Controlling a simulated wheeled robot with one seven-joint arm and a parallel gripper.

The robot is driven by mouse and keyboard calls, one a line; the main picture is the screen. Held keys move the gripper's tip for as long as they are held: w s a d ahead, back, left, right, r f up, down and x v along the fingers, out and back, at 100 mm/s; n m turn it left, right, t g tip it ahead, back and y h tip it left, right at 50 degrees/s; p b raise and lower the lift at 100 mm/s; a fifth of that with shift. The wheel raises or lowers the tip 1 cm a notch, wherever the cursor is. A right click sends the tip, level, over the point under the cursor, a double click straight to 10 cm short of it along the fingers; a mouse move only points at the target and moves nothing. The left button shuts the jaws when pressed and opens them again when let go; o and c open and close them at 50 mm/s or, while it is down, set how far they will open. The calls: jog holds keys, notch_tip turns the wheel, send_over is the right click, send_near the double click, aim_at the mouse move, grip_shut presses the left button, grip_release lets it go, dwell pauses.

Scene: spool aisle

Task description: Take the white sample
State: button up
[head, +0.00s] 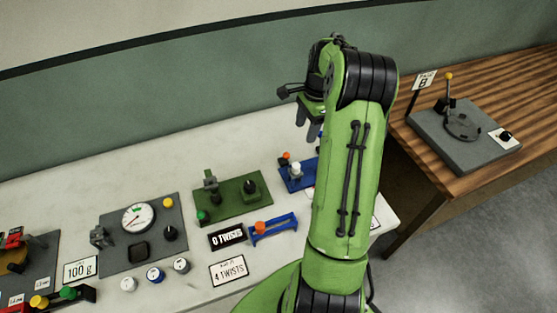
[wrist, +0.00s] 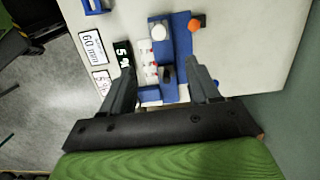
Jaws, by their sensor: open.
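Small round pucks with pale tops stand at the front of the white table in the head view: a whitish one (head: 128,284), a blue-sided one (head: 155,274) and a dark-sided one (head: 181,265). I cannot tell for certain which is the white sample. A white round-topped piece stands on a blue fixture (head: 296,169); in the wrist view a white round top (wrist: 158,32) shows on the blue fixture. My gripper (wrist: 162,82) is open and empty, above the blue fixture, with its fingers apart. In the head view my gripper (head: 306,124) is partly hidden by my arm.
A grey plate with a dial gauge (head: 138,216), a green fixture (head: 232,197), a blue rack with an orange knob (head: 272,228) and label cards stand on the table. A wooden bench (head: 430,180) with a grey device is at right. The table's back is clear.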

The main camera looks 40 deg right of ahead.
send_over(296, 165)
jog(key=d, duration=0.1)
notch_tip(296, 165, down, 10)
jog(key=shift+s+f+b, duration=0.15)
jog(key=shift+f+b, duration=0.05)
jog(key=shift+b, duration=0.1)
jog(key=f, duration=0.5)
jog(key=shift+a, duration=0.4)
jog(key=shift+f, duration=0.35)
jog(key=c, duration=1.1)
